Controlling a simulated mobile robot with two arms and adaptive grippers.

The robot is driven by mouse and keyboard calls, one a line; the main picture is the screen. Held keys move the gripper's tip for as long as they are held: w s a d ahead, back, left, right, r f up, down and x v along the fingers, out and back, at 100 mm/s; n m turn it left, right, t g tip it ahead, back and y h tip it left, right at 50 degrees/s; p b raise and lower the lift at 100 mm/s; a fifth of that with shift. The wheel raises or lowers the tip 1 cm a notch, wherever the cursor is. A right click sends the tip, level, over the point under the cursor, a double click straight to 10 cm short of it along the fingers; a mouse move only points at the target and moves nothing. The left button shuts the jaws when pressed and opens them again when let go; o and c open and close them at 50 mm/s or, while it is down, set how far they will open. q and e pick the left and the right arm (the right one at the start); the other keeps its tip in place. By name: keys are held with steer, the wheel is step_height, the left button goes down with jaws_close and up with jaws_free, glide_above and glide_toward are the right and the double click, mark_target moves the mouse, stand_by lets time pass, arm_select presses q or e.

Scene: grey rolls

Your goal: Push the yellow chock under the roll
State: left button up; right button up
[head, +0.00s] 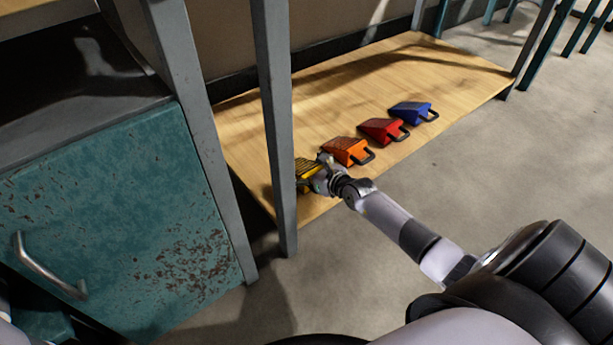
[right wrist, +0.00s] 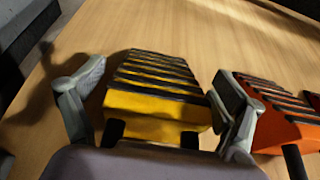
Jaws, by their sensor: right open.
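The yellow chock (head: 307,170) with black stripes lies on the low wooden shelf, partly hidden behind a grey post and my right gripper. My right gripper (head: 322,175) is at its handle end. In the right wrist view the yellow chock (right wrist: 155,92) lies between the two spread fingers of the right gripper (right wrist: 160,100). The left finger stands apart from it; the right finger is very close to its side, and I cannot tell if they touch. No roll shows in either view. My left gripper is not in view.
An orange chock (head: 346,151) lies just right of the yellow one, close to my right finger. A red chock (head: 383,130) and a blue chock (head: 412,112) lie farther along the shelf (head: 440,68). A grey post (head: 275,110) stands in front. A teal cabinet (head: 120,220) is at left.

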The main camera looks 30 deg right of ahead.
steer(key=shift+c, duration=0.2)
steer(key=c, duration=1.6)
steer(key=shift+r, duration=0.1)
